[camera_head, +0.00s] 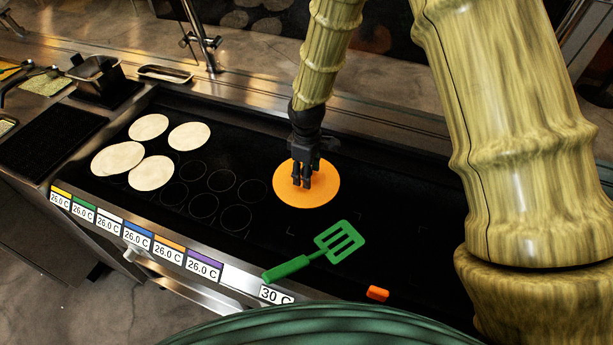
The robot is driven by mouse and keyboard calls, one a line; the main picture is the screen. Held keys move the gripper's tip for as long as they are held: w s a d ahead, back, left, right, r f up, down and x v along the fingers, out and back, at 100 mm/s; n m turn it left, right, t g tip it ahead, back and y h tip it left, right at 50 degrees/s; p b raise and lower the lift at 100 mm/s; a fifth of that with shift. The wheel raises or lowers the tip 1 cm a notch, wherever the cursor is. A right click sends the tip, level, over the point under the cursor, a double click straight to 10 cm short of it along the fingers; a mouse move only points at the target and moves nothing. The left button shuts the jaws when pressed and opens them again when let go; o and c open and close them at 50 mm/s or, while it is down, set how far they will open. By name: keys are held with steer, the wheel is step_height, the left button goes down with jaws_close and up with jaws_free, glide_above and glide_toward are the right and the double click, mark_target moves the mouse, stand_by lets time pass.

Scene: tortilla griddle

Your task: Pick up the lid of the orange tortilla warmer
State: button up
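The orange tortilla warmer's round lid (322,186) shows as a flat orange disc on the right part of the black griddle. The warmer's body under it cannot be made out from this angle. My gripper (302,184) points down over the middle of the lid, slightly left of its center, and hides part of it. Its dark fingers overlap the lid in the picture. I cannot tell whether they touch it or hold anything, or how far apart they are.
A green slotted spatula (340,242) lies in front of the lid, near a small orange block (377,293). Several pale tortillas (151,173) lie on the griddle's left part (110,205). Printed circles between them and the lid are empty. A dark container (95,75) stands back left.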

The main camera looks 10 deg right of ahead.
steer(key=shift+s+r, duration=0.15)
steer(key=shift+r, duration=0.1)
steer(key=c, duration=0.3)
steer(key=shift+w+a+f, duration=0.1)
steer(key=shift+w+f, duration=0.1)
steer(key=shift+w, duration=0.1)
steer(key=c, duration=0.3)
steer(key=shift+w+f, duration=0.7)
steer(key=shift+w, duration=0.15)
steer(key=c, duration=0.3)
steer(key=shift+s+d+r, duration=0.2)
steer(key=shift+s+r, duration=0.1)
steer(key=shift+s, duration=0.1)
steer(key=shift+w+a+f, duration=0.1)
steer(key=shift+w, duration=0.2)
steer(key=shift+r, duration=0.2)
steer(key=shift+r+b, duration=1)
steer(key=shift+r, duration=0.55)
steer(key=s+d+b, duration=0.1)
steer(key=s, duration=0.4)
steer(key=s+d+r+b, duration=0.1)
steer(key=s+b, duration=0.1)
steer(key=s, duration=0.3)
steer(key=s+d+b, duration=0.1)
steer(key=s, duration=0.4)
steer(key=shift+r, duration=0.25)
steer(key=shift+s+r, duration=0.15)
steer(key=shift+s, duration=0.3)
